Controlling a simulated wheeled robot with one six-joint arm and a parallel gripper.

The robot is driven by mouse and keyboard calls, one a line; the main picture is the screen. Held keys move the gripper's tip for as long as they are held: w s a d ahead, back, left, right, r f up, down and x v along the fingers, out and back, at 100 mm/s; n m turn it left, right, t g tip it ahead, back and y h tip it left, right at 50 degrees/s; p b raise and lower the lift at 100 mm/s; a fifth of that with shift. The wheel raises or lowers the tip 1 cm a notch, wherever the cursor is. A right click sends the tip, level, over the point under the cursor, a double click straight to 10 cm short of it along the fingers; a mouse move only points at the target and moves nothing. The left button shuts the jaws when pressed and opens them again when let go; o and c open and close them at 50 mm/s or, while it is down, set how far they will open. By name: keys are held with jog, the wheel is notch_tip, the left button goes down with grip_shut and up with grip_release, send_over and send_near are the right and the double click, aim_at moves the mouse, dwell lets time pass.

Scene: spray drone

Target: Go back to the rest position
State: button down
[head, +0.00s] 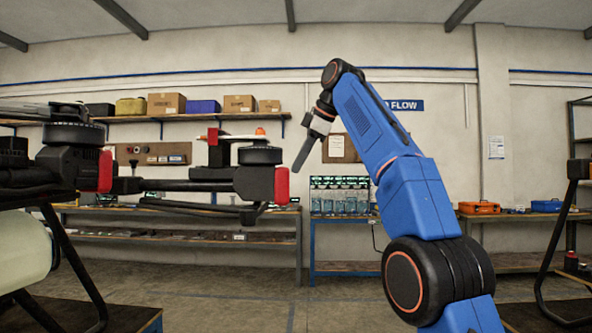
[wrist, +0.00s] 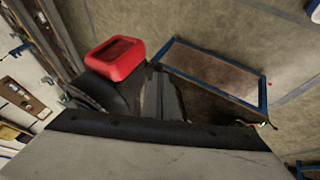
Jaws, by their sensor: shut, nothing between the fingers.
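My blue arm rises at the right of the head view and bends over to the left at its top. My gripper (head: 296,168) hangs from it, pointing down and slightly left. Its fingers are together with nothing between them. The spray drone's black arm (head: 190,185) reaches in from the left, ending in a motor with a red cap (head: 282,186). The fingertips are close to this cap in the picture; the depth gap is unclear. The wrist view also shows the red cap (wrist: 115,58), left of my finger (wrist: 165,95).
A pale tank (head: 24,250) sits under the drone at far left. Workbenches (head: 180,235) and a shelf (head: 205,118) with boxes line the back wall. An orange case (head: 479,208) is on the right bench. Open floor (head: 250,280) lies between drone and arm.

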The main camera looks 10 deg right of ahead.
jog(key=shift+s+d+r, duration=0.1)
jog(key=s+d+f+m+h, duration=0.2)
jog(key=s+d+f+m, duration=0.8)
jog(key=s+f, duration=0.6)
jog(key=s+d+f+m+h, duration=0.1)
jog(key=s+d+f+m, duration=0.1)
jog(key=s+f, duration=0.7)
jog(key=s+d+f+m+h, duration=0.1)
jog(key=s+d+f, duration=0.3)
jog(key=s+f, duration=0.5)
jog(key=s+d+f+m, duration=0.3)
jog(key=s+f, duration=0.7)
jog(key=f, duration=0.9)
jog(key=shift+d+f+m+g+h, duration=0.3)
jog(key=shift+m+h, duration=0.1)
jog(key=shift+m, duration=0.2)
